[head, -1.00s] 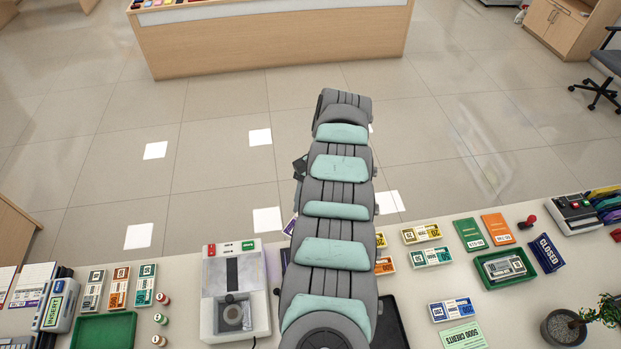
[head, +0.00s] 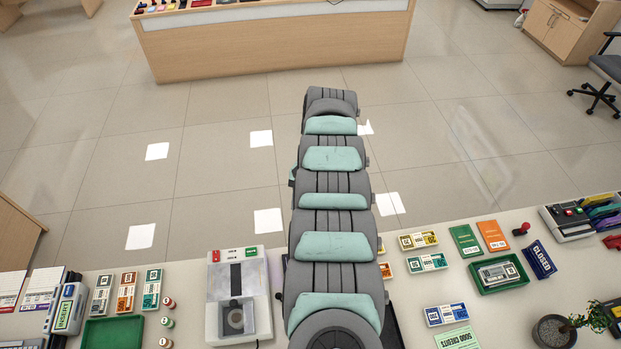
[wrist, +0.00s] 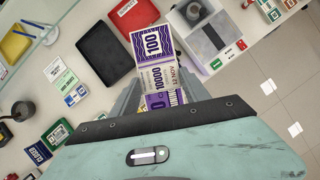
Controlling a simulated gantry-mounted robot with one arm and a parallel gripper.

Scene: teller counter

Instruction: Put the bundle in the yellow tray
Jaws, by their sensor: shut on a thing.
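A purple-and-white bundle (wrist: 153,48) marked 100 and 10000 shows in the wrist view, between the grey fingers of my gripper (wrist: 160,85). My gripper is shut on it. A yellow tray (wrist: 14,42) lies at the upper left of the wrist view, apart from the bundle and partly cut off by the frame edge. In the head view my arm hides the gripper, the bundle and the yellow tray.
A black tray (wrist: 104,48) and a red tray (wrist: 135,18) lie near the bundle in the wrist view. A grey-white machine (head: 238,290) stands left of my arm. A green tray (head: 497,272) holding a bundle, and a potted plant (head: 553,331), stand to the right.

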